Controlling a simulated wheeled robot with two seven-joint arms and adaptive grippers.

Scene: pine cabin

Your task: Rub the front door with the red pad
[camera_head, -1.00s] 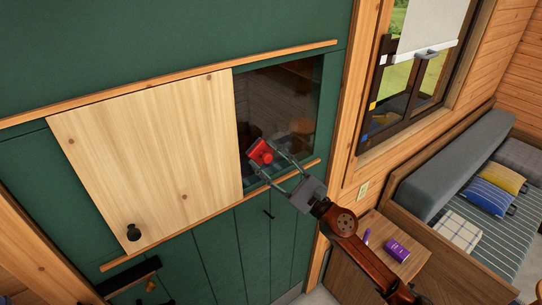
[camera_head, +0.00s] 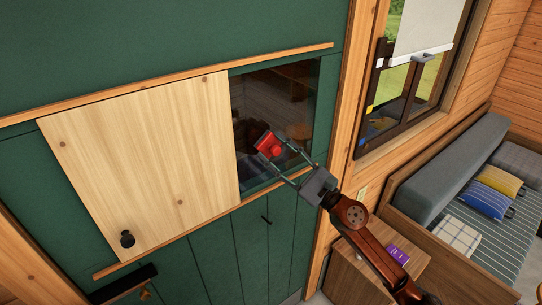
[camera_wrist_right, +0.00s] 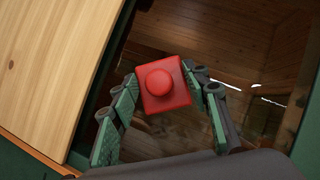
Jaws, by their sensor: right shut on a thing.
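The front door (camera_head: 160,60) is green, with a pale wooden sliding panel (camera_head: 140,160) over the left of its window and bare dark glass (camera_head: 300,90) at the right. My right gripper (camera_head: 270,147) is shut on the red pad (camera_head: 268,143), in front of the glass. In the right wrist view the red pad (camera_wrist_right: 165,84), square with a round knob facing me, sits between the two fingers (camera_wrist_right: 160,95). The pad's far face is hidden, so I cannot tell whether it touches the glass. My left gripper is not in view.
Wooden rails (camera_head: 180,88) run above and below the panel, which has a black knob (camera_head: 127,239). Right of the door are a window (camera_head: 405,90), a small wooden table (camera_head: 365,265) with a purple item (camera_head: 398,254), and a cushioned bench (camera_head: 455,175).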

